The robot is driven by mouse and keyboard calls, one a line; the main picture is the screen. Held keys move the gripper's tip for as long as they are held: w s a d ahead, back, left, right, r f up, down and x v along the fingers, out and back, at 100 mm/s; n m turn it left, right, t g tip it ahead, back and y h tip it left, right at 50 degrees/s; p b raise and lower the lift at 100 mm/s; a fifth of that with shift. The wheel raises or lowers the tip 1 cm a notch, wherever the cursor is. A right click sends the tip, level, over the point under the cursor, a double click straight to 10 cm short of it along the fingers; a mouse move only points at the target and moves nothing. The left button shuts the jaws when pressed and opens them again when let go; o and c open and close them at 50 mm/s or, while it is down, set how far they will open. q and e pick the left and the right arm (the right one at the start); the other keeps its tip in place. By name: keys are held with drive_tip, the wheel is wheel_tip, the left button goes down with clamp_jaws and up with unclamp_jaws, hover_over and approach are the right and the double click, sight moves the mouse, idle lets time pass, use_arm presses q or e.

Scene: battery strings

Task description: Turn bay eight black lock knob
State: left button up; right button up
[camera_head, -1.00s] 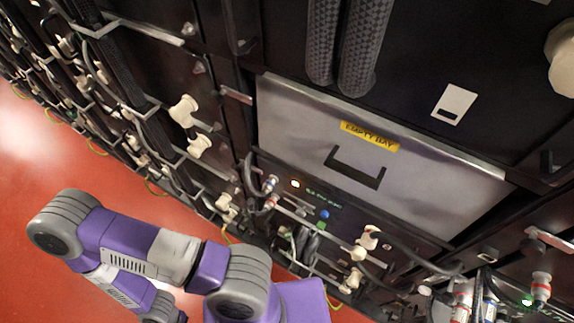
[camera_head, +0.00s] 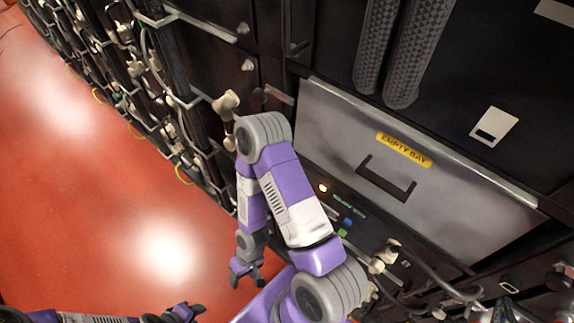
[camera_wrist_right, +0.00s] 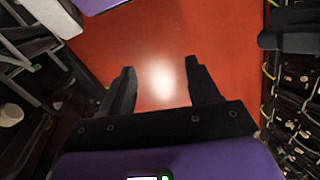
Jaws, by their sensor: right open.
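My right gripper (camera_head: 248,279) hangs low over the red floor in the head view, left of the battery rack and apart from it. In the right wrist view its two black fingers (camera_wrist_right: 161,70) stand apart with only floor between them. My left gripper (camera_head: 188,311) shows at the bottom edge of the head view; its jaw gap is unclear. The rack front has a grey panel (camera_head: 345,135) labelled "EMPTY BAY" with a black handle (camera_head: 386,180). I cannot make out a bay eight label or tell which part is its black lock knob.
Cream connectors (camera_head: 384,258) and cables stick out of the rack below the grey panel. Two thick braided hoses (camera_head: 412,55) hang above it. Racks with cables run away at upper left. The red floor (camera_head: 110,220) left of the rack is clear.

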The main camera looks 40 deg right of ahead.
drive_tip(key=s+d+r+n+g+h+p, duration=0.6)
drive_tip(key=d+g+h, duration=0.1)
drive_tip(key=d+h, duration=0.1)
drive_tip(key=w+d+r+n+t+h+p, duration=0.2)
drive_tip(key=w+d+r+t+h, duration=0.25)
drive_tip(key=w+r+h, duration=0.35)
drive_tip(key=w+d+r+n+t+h+p, duration=0.2)
drive_tip(key=w+d+r+t+h, duration=0.3)
drive_tip(key=w+r, duration=0.45)
drive_tip(key=shift+h, duration=0.7)
drive_tip(key=d, duration=0.3)
drive_tip(key=w+d, duration=0.1)
drive_tip(key=d, duration=0.2)
drive_tip(key=shift+w+f+p, duration=0.1)
drive_tip(key=shift+f+p, duration=0.05)
drive_tip(key=shift+p, duration=0.15)
